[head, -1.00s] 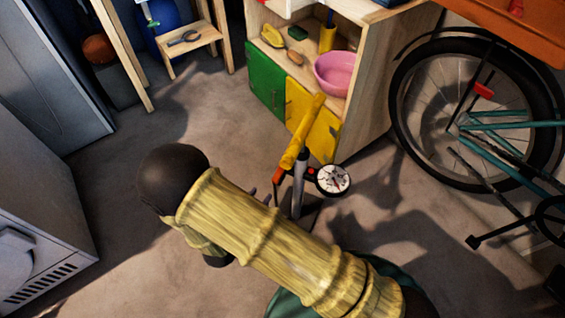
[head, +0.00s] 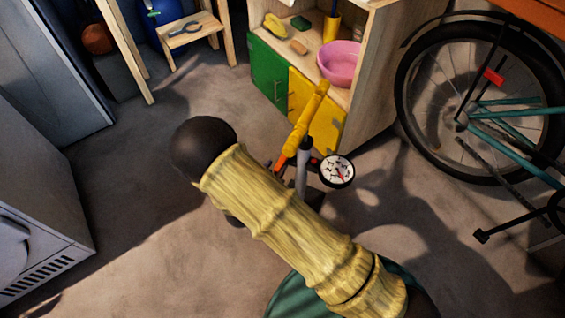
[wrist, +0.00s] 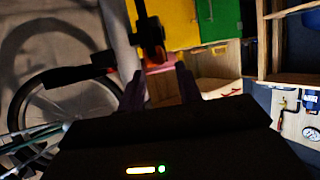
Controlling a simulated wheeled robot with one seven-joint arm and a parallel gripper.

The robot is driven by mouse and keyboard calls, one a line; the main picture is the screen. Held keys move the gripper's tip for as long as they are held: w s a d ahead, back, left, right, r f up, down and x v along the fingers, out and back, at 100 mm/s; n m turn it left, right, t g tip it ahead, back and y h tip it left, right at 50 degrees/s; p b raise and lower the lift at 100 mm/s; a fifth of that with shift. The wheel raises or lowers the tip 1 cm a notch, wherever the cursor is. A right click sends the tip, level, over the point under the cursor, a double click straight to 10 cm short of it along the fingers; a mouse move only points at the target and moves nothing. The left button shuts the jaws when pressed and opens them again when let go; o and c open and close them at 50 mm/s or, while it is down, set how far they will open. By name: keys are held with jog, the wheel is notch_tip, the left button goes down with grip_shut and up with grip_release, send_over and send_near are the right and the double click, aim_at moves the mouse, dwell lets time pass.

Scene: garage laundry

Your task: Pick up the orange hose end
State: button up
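A floor pump with a yellow handle (head: 305,120), a grey barrel (head: 302,168) and a white round gauge (head: 337,171) stands before the cabinet. The orange hose end (head: 280,163) shows as a small piece at the pump's left, just past my arm. My gripper is mostly hidden behind my arm in the head view. In the wrist view my gripper (wrist: 160,88) has two dark fingers apart with a gap between them. A dark pump part (wrist: 150,35) stands just beyond the fingertips. I cannot tell whether it touches them.
A wooden cabinet with a green door (head: 268,72) and a yellow door (head: 316,112) stands behind the pump, with a pink bowl (head: 340,62) on its shelf. A bicycle (head: 485,110) stands at right. White appliances (head: 35,220) stand at left. The floor between is clear.

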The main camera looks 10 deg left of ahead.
aim_at(280, 162)
jog(key=shift+x, duration=0.75)
jog(key=shift+s+a, duration=0.15)
jog(key=b+x, duration=0.2)
jog(key=x, duration=0.1)
jog(key=b+x, duration=0.1)
jog(key=x, duration=0.1)
jog(key=shift+d+f, duration=0.15)
jog(key=shift+d, duration=0.15)
jog(key=c, duration=0.7)
